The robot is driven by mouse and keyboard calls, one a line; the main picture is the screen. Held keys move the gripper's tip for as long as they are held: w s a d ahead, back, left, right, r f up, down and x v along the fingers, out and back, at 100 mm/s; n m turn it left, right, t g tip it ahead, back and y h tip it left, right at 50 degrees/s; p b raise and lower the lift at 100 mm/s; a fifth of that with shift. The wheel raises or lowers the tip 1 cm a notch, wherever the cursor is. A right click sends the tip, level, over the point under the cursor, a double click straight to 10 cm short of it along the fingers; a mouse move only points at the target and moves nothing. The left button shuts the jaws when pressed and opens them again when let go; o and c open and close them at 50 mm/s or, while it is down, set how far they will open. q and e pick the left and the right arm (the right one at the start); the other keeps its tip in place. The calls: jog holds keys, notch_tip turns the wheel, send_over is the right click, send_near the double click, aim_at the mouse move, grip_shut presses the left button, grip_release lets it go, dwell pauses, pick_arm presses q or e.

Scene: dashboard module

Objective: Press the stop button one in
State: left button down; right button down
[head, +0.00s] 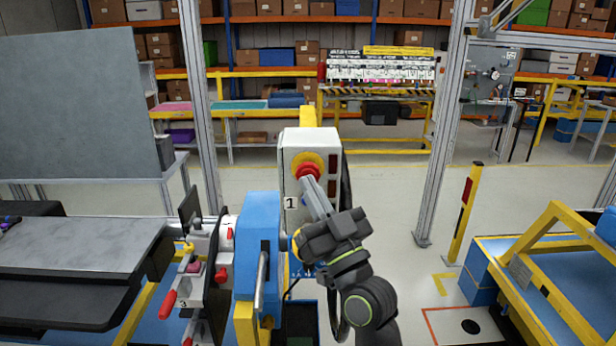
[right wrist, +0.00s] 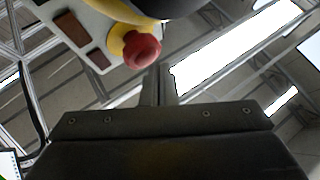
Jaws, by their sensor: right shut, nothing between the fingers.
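The stop button is a red mushroom knob (head: 308,171) on a yellow round base, set on the upper face of a white control box (head: 296,143) marked "1". My right gripper (head: 312,183) is shut and empty. In the head view its fingertips overlap the lower edge of the red knob. In the right wrist view the knob (right wrist: 142,51) shows beyond the fingers (right wrist: 160,84), close to their tips. I cannot tell whether the fingers touch the knob or whether it is pressed in. My left gripper is not in view.
A blue and yellow fixture (head: 261,215) with red-handled clamps stands left of the box. A grey-topped table (head: 90,250) is at the left. A yellow frame (head: 545,240) is at the lower right. Open floor lies right of the box.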

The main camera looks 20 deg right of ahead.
jog(key=shift+w+d, duration=0.1)
jog(key=shift+w, duration=0.25)
dwell(0.4)
jog(key=shift+s, duration=0.1)
jog(key=shift+s+f, duration=0.1)
jog(key=shift+s, duration=0.25)
jog(key=shift+s+a+b, duration=0.25)
jog(key=shift+s+b, duration=0.05)
jog(key=shift+s+a+b, duration=0.1)
jog(key=shift+s+b, duration=0.2)
jog(key=shift+s, duration=0.15)
jog(key=s+b, duration=0.1)
jog(key=s, duration=0.1)
jog(key=s+a, duration=0.1)
jog(key=s, duration=0.1)
jog(key=shift+a+b, duration=0.1)
jog(key=shift+b, duration=0.3)
jog(key=shift+w, duration=0.15)
